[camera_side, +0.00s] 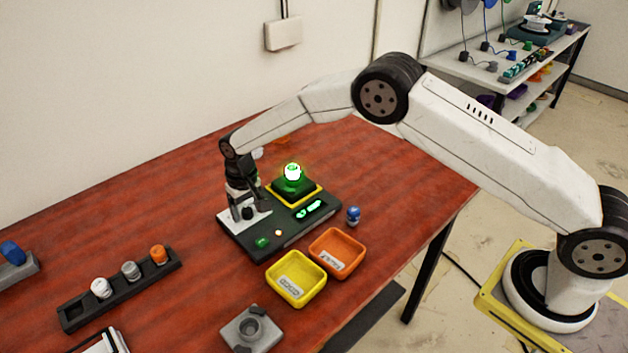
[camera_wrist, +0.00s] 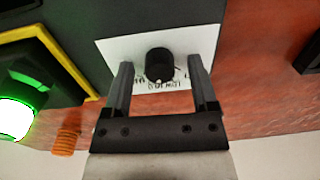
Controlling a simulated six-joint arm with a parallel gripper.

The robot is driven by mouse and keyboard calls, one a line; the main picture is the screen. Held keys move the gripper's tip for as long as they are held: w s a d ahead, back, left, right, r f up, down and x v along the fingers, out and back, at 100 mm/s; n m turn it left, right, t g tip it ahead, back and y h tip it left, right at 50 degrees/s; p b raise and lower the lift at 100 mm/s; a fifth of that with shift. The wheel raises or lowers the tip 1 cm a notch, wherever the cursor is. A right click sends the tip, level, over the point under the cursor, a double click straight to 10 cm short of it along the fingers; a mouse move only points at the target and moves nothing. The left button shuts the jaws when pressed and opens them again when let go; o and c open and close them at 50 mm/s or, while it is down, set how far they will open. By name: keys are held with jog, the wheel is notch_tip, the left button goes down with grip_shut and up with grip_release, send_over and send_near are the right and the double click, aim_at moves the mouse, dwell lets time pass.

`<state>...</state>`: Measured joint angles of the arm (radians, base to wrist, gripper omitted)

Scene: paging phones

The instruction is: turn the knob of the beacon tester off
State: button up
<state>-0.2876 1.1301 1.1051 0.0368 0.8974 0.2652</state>
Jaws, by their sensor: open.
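The beacon tester (camera_side: 281,236) is a dark box on the red table, with a white dial plate at its left end. Its black round knob (camera_wrist: 159,65) sits on the white plate (camera_wrist: 196,42) in the wrist view, with a light mark on its edge near the printed labels. The labels are too small to read surely. A beacon (camera_side: 292,173) glows green in the tester's yellow-edged socket; its glow also shows at the left of the wrist view (camera_wrist: 15,118). My gripper (camera_wrist: 160,70) is open, its fingers on either side of the knob, with visible gaps. In the side view my gripper (camera_side: 246,208) partly hides the plate.
A yellow bin (camera_side: 297,297) and an orange bin (camera_side: 357,240) stand in front of the tester, with a blue beacon (camera_side: 353,214) nearby. A dark rack (camera_side: 130,292) holds white, grey and orange beacons at the left. A grey block (camera_side: 232,334) lies at the front.

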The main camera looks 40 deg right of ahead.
grip_shut()
jog(key=shift+n, duration=0.4)
jog(key=n, duration=1.1)
jog(key=shift+r, duration=0.1)
dwell(0.5)
grip_release()
